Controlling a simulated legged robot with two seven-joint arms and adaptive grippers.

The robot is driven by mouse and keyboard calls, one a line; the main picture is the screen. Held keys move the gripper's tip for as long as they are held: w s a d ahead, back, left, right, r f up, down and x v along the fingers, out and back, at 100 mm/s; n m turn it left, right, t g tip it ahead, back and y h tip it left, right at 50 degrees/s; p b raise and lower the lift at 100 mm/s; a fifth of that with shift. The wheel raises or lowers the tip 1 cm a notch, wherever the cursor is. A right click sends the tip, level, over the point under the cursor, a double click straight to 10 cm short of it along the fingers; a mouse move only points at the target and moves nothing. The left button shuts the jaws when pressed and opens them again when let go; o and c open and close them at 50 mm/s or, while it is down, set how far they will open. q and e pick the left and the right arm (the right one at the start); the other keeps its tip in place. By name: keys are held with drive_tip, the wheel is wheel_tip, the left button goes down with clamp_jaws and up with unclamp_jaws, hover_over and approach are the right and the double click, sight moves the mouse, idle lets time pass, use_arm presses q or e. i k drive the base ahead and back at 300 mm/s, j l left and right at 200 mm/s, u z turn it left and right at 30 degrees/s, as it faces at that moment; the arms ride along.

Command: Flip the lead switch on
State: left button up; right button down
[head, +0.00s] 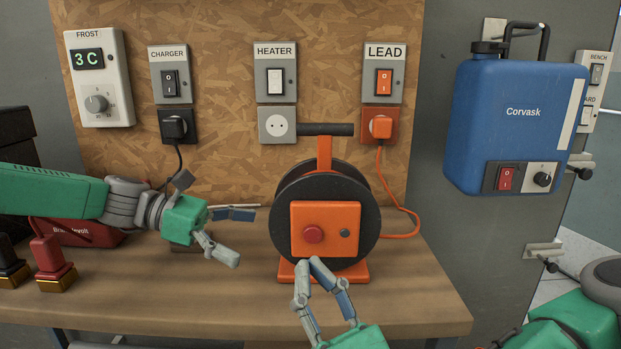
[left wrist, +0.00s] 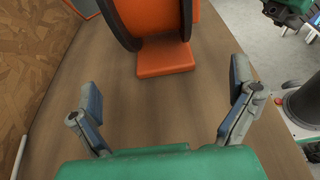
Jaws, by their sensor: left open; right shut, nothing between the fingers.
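The lead switch (head: 384,82) is an orange rocker on a grey plate labelled LEAD, at the upper right of the chipboard panel. An orange plug (head: 381,126) sits in the socket below it, and its orange cable runs down to the hose-reel-like cable reel (head: 325,228) on the bench. My left gripper (head: 236,237) is open and empty above the bench, left of the reel. It also shows in the left wrist view (left wrist: 165,92), with the reel's orange foot (left wrist: 165,58) beyond its fingers. My right gripper (head: 311,263) is shut and empty in front of the reel. Both are below the switch.
Beside the lead switch are the heater switch (head: 275,79) and charger switch (head: 171,83), then the Frost thermostat (head: 98,78). A blue Corvask tank (head: 513,120) with a red switch hangs right. The front right bench is clear.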

sight(383, 80)
drive_tip(key=k, duration=1)
